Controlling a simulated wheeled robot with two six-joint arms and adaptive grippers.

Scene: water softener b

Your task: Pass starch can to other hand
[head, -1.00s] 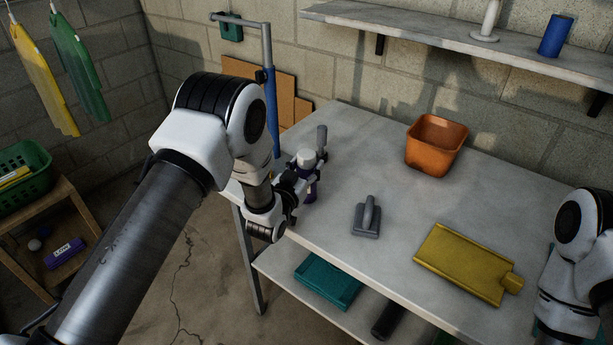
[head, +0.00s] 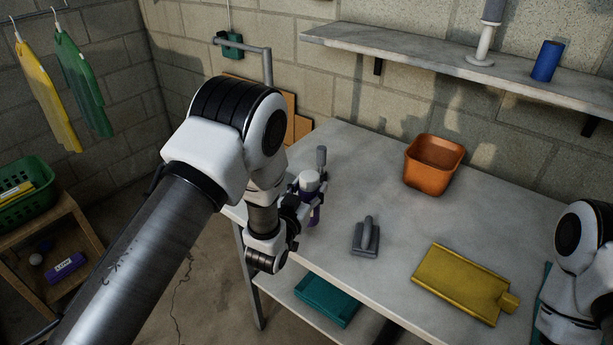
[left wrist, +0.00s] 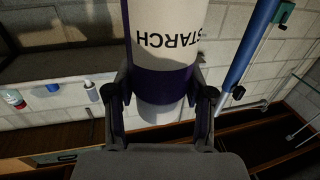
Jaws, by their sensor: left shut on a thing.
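The starch can (head: 309,182) has a pale cap and a purple part below it, over the left end of the table. The left wrist view shows its white body (left wrist: 165,30) with upside-down STARCH lettering, a purple band and a pale end. My left gripper (head: 303,202) is shut on the can, with one finger on each side of its purple band in the left wrist view (left wrist: 163,98). I cannot tell whether the can touches the table. My right arm shows at the right edge, but its gripper is out of view.
The table (head: 345,285) holds a grey handled tool (head: 366,238), an orange bin (head: 433,165) and a yellow flat container (head: 460,283). A grey upright thing (head: 321,157) stands close behind the can. A wall shelf (head: 420,55) runs above. Bare tabletop lies between the can and the bin.

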